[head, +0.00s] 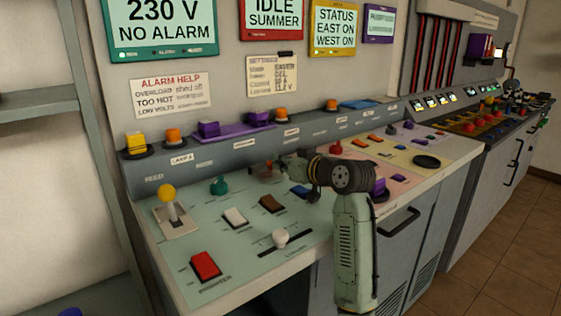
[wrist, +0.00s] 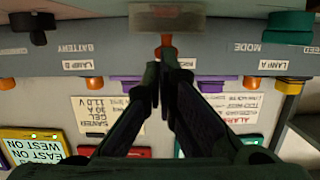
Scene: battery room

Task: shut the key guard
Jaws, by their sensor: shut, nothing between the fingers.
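My gripper (head: 268,168) reaches left over the green section of the console, close to its sloped rear strip. In the wrist view its two dark fingers (wrist: 160,70) come together at the tips, shut and empty. A pale, greyish-brown flat plate (wrist: 168,18) stands just beyond the fingertips at the top of the wrist view, with a small orange piece (wrist: 166,46) below it. The plate may be the key guard, but I cannot tell for sure. In the head view my gripper and wrist hide most of that spot. Whether the fingertips touch the orange piece is unclear.
A yellow-topped lever (head: 168,194) and a red button (head: 205,265) lie left.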

